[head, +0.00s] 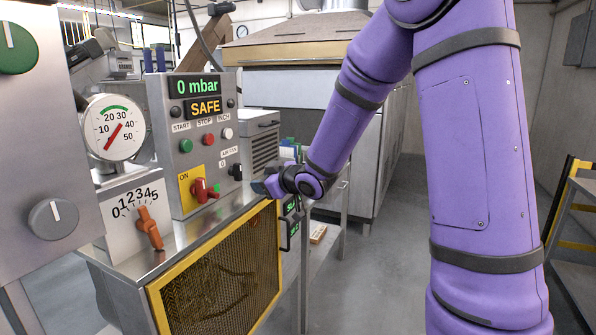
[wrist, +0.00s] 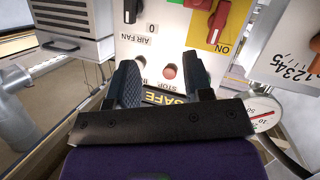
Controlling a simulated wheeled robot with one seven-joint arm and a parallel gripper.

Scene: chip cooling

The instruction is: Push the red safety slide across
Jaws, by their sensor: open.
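The red safety slide (head: 199,190) sits on a yellow plate (head: 186,180) marked ON, low on the front of the grey control box. In the head view, my gripper (head: 264,186) is to the right of the slide and apart from it. The upside-down wrist view shows the red slide (wrist: 221,20) on its yellow plate near the top edge. There my gripper (wrist: 161,82) is open, with its two dark fingers spread and nothing held between them. The box's buttons show beyond the fingers.
A black AIR FAN switch (head: 236,172) sticks out to the right of the yellow plate. The display (head: 198,86) reads 0 mbar and SAFE. An orange dial handle (head: 149,228) stands to the left. A yellow-framed mesh panel (head: 222,270) lies below.

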